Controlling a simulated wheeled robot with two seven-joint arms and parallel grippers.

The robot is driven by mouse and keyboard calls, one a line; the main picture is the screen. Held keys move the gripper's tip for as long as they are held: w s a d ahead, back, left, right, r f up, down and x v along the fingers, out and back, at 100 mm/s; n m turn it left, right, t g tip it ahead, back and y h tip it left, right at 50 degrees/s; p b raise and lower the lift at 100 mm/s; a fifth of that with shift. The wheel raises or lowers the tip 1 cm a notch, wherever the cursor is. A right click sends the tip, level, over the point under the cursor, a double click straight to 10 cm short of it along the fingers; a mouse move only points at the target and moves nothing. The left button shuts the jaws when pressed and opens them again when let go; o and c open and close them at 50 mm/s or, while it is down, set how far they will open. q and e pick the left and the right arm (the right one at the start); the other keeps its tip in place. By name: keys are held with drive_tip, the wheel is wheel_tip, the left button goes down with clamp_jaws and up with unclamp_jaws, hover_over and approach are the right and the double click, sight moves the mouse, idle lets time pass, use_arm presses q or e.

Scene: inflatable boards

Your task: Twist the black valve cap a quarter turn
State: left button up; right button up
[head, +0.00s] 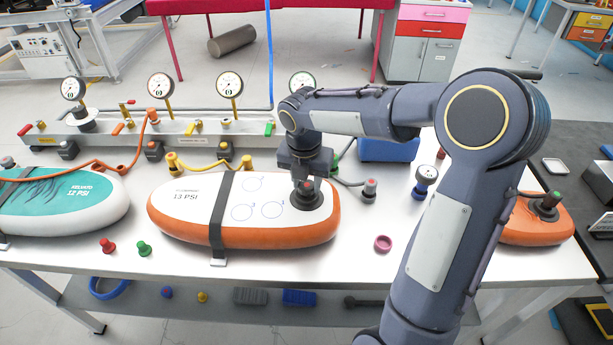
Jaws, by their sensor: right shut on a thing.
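A white and orange inflatable board (185,212) marked 13 PSI lies on the white table, held by a dark strap (223,212). My right gripper (305,180) points down over this valve and is shut on the cap. The fingers and the arm partly hide the cap. My left gripper does not show.
A teal and white board (85,212) lies at the left; an orange board (533,225) with another valve is at the right. Gauges on a manifold (190,130) stand behind. Loose red (108,246) and green (144,248) caps and a pink ring (383,243) lie in front.

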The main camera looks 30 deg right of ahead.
sight(307, 183)
idle(0.4)
drive_tip(key=shift+r+p, duration=1.8)
wheel_tip(307, 183, up, 4)
drive_tip(key=p, duration=0.4)
